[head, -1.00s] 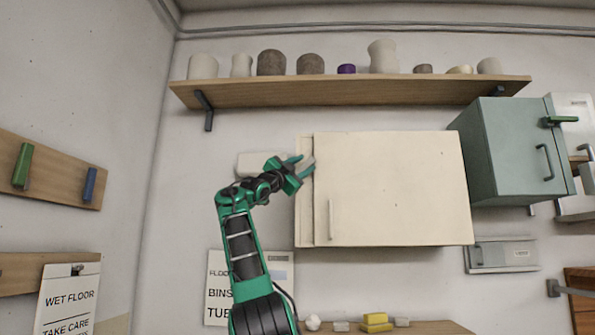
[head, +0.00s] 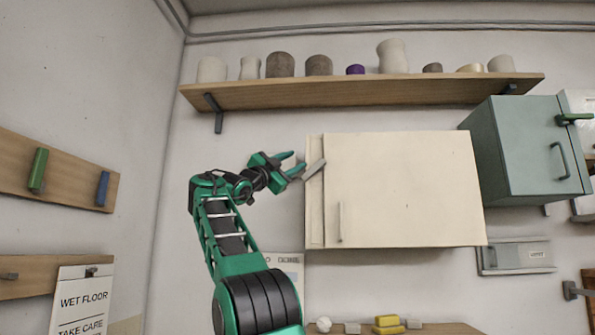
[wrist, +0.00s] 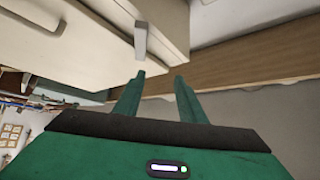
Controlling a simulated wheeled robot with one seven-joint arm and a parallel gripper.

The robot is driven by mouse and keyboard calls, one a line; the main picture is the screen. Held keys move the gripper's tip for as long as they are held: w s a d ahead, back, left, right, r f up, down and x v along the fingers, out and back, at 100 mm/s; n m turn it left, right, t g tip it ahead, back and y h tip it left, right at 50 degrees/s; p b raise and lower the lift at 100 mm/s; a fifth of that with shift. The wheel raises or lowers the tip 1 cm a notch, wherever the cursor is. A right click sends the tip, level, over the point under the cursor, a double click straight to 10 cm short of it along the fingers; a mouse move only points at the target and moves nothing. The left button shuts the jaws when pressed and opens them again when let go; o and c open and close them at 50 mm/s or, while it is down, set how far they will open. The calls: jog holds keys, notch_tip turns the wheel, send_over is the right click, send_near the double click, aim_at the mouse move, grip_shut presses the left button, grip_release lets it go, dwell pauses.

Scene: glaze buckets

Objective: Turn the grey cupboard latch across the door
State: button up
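The grey latch (head: 316,169) is a short bar on the narrow left strip of the cream cupboard (head: 400,190). It sits slanted, with its upper right end at the left edge of the door and its lower left end near the cupboard's outer edge. In the wrist view the latch (wrist: 141,42) is a pale bar just beyond the left fingertip. My gripper (head: 294,162) is open and empty, with its fingers pointing at the latch from the left. A small gap seems to lie between the fingertips and the latch. The door looks closed.
A wooden shelf (head: 360,91) with several pots runs above the cupboard. A green-grey cabinet (head: 520,150) with a green latch stands to the right. Yellow blocks (head: 387,324) lie on a ledge below.

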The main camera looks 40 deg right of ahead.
jog(key=shift+s+a, duration=0.1)
jog(key=shift+a, duration=1.4)
jog(key=shift+d, duration=0.1)
